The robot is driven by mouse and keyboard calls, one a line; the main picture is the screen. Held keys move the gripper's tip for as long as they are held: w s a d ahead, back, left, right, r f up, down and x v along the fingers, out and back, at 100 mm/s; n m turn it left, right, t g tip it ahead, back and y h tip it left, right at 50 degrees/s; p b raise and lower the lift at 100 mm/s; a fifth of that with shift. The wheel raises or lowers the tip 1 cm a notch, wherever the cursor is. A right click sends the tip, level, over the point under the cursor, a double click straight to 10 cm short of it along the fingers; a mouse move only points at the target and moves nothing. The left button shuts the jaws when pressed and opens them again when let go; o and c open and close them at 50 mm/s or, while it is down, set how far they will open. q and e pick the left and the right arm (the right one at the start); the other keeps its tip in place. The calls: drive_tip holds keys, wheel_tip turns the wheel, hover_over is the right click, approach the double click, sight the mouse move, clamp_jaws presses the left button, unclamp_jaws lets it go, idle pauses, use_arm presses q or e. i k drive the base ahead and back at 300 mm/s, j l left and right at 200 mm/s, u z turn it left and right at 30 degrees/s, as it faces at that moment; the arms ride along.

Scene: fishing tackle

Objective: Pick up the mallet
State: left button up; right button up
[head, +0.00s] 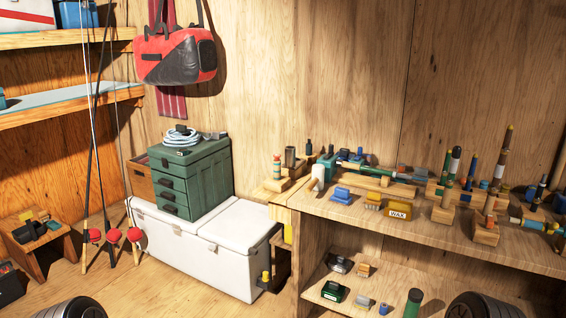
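I cannot surely pick out a mallet. A small pale block-like piece (318,173) stands near the left end of the wooden workbench (520,262); it is too small to tell whether it is a mallet head. Neither of my grippers is in view.
The bench top holds a yellow WAX tin (398,211), a blue box (342,195) and several upright rods in wooden blocks. Its lower shelf (312,291) holds small boxes. A white chest (215,255) carries a green drawer box (190,178). Rods with red balls (113,236) lean at the left.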

sight(314, 183)
drive_tip(key=i+j+u, duration=0.3)
drive_tip(key=i, duration=0.4)
drive_tip(key=i+u, duration=0.3)
drive_tip(key=i, duration=0.35)
drive_tip(key=i+j+z, duration=0.1)
drive_tip(key=i+z, duration=0.2)
drive_tip(key=i, duration=0.15)
drive_tip(key=i+j+z, duration=0.15)
drive_tip(key=i+z, duration=0.2)
drive_tip(key=i+j+z, duration=0.3)
drive_tip(key=i, duration=0.25)
